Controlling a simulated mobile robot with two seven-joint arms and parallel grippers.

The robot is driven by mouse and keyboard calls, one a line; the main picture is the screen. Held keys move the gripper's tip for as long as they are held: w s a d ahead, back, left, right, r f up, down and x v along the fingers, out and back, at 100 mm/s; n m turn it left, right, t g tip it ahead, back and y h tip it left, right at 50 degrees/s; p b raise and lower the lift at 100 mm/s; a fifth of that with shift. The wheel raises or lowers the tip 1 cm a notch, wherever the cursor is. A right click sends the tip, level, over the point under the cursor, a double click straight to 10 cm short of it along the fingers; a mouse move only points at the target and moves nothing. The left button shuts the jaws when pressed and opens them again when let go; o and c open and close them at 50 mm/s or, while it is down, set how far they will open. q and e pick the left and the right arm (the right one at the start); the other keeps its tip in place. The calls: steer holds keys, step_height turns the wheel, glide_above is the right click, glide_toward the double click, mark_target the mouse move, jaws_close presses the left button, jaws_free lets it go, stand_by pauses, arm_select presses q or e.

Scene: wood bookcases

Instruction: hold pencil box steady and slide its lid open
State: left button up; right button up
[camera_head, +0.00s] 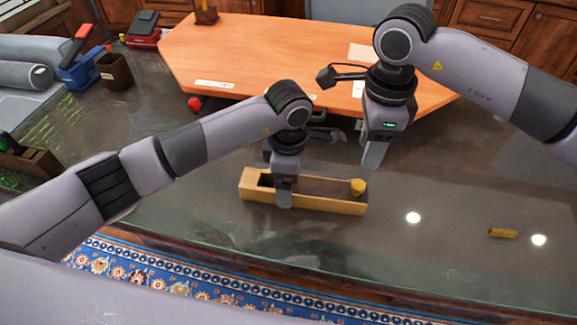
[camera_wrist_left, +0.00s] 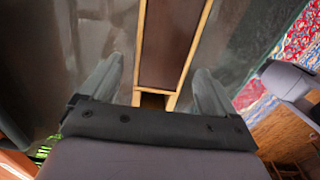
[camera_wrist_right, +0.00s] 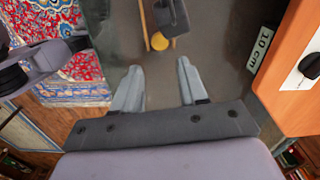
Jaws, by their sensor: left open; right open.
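The pencil box (camera_head: 252,200) is a long light-wood box on the dark glossy table. Its dark brown lid (camera_head: 325,187) carries a yellow knob (camera_head: 358,186) at the right end. A dark gap shows at the box's left end. My left gripper (camera_head: 284,192) is open over the left part of the box, one finger in front of the near wall; in the left wrist view its fingers (camera_wrist_left: 158,70) lie on either side of the box. My right gripper (camera_head: 375,152) is open and empty, above and behind the knob, which also shows beyond its fingers in the right wrist view (camera_wrist_right: 159,41).
A small yellow piece (camera_head: 502,232) lies on the table at right. An orange wood board (camera_head: 240,65) is behind the box. The table around the box is clear.

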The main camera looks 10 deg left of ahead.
arm_select(q)
steer(key=shift+f, duration=1.4)
steer(key=c, duration=1.2)
steer(key=shift+c, duration=0.2)
arm_select(e)
steer(key=shift+s+a, duration=0.15)
jaws_close()
steer(key=n+t+h, duration=0.5)
steer(key=n+t, duration=0.1)
steer(key=n, duration=1.2)
glide_above(337, 197)
step_height(337, 197, down, 9)
steer(key=shift+f, duration=0.15)
